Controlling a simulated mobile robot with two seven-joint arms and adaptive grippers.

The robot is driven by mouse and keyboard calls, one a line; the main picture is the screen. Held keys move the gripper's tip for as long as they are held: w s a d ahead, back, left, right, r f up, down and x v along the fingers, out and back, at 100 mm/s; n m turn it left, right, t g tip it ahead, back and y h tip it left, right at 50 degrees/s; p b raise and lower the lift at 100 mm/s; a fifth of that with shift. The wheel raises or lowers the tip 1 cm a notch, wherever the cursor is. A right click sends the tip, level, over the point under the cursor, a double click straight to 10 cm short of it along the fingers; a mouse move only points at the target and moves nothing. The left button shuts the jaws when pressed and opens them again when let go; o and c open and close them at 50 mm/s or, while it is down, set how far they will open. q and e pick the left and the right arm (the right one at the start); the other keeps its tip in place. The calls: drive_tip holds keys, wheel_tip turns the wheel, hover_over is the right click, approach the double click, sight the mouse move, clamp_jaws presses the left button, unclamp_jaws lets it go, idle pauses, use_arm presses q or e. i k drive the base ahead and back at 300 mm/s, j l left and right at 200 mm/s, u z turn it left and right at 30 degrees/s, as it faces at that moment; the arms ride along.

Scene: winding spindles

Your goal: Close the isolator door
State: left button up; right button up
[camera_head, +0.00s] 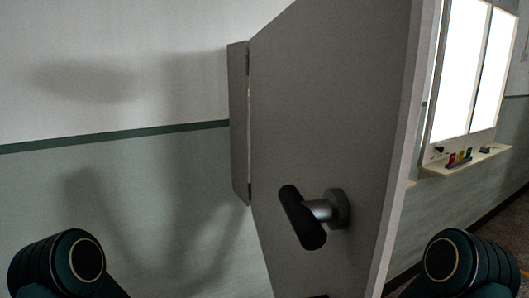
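The isolator door (330,120) is a large grey panel standing open and angled out toward me in the middle of the head view. A dark handle (302,217) on a round grey mount sits on its face, low in the picture. The hinge side (239,120) is at the left, by the wall. Parts of my two arms show at the bottom left and bottom right corners, both apart from the door. Neither gripper can be made out in this view.
A wall (120,200), white above and grey-green below a dark green stripe, stands behind the door at the left. A bright window (462,70) with a ledge (465,163) holding small coloured items is at the right. Floor shows at the lower right.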

sight(336, 87)
drive_tip(key=k+j+z, duration=0.15)
drive_tip(key=k, duration=0.25)
drive_tip(key=k+z, duration=0.2)
drive_tip(key=k, duration=0.25)
drive_tip(key=i+j, duration=0.4)
drive_tip(key=j, duration=0.15)
